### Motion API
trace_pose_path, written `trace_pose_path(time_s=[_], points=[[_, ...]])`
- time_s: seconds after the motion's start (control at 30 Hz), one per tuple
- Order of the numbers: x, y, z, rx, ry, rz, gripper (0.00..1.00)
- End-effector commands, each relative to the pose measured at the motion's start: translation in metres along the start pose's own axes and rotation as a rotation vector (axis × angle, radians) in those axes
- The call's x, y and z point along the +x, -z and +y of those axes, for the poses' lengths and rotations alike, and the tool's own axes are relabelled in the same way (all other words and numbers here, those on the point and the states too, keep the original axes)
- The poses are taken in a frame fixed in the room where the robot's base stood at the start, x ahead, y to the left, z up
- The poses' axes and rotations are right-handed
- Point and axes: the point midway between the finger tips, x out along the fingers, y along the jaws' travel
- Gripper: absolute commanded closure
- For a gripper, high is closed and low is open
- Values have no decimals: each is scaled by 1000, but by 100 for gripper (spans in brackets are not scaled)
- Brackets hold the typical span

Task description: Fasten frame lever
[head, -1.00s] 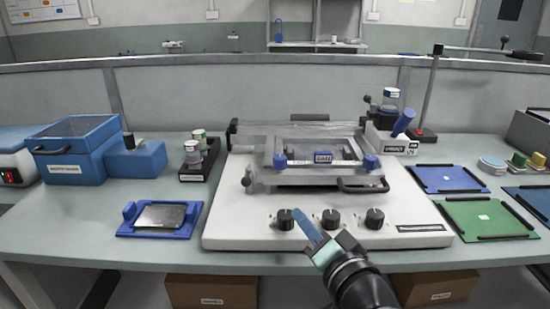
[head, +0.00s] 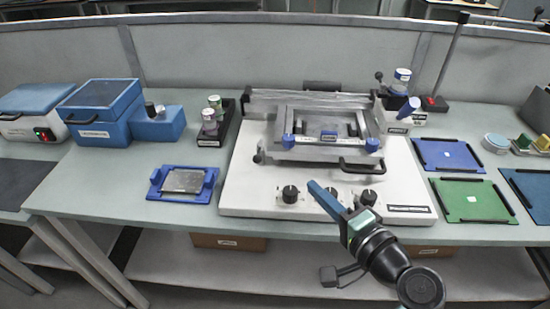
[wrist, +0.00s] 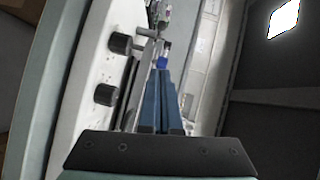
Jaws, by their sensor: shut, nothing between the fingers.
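The printing machine (head: 235,200) is a white base with a metal frame (head: 280,152) raised above it. Two blue clamp levers sit on the frame's front edge: the left lever (head: 288,141) and the right lever (head: 372,145). A black handle (head: 360,168) sticks out at the front right. My gripper (head: 314,186) has its blue fingers together, empty, at the front of the machine by the knobs, apart from both levers. In the wrist view the fingers (wrist: 161,78) point toward the frame, and a small blue part (wrist: 162,61) shows just beyond their tips.
Black knobs line the base front, including the left knob (head: 290,193) and right knob (head: 368,197); my fingers partly cover the middle one. A blue holder with a metal plate (head: 187,181) lies left. Green (head: 470,200) and blue (head: 446,155) trays lie right. A bottle rack (head: 215,130) stands back left.

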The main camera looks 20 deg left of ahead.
Motion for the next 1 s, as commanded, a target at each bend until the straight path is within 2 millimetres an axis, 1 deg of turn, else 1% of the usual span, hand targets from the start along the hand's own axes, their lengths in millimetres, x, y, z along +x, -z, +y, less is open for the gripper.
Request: trace_pose_path(time_s=[0.23,0.37,0.47,0.7,0.8,0.9,1.0], points=[[2,0,0,-1,0,1,100],[15,0,0,-2,0,-2,100],[33,-1,0,-3,0,-3,100],[85,-1,0,-3,-1,-3,100],[105,0,0,-3,-1,-1,100],[115,-14,0,-2,-2,-2,100],[122,-22,0,-2,-1,-1,100]])
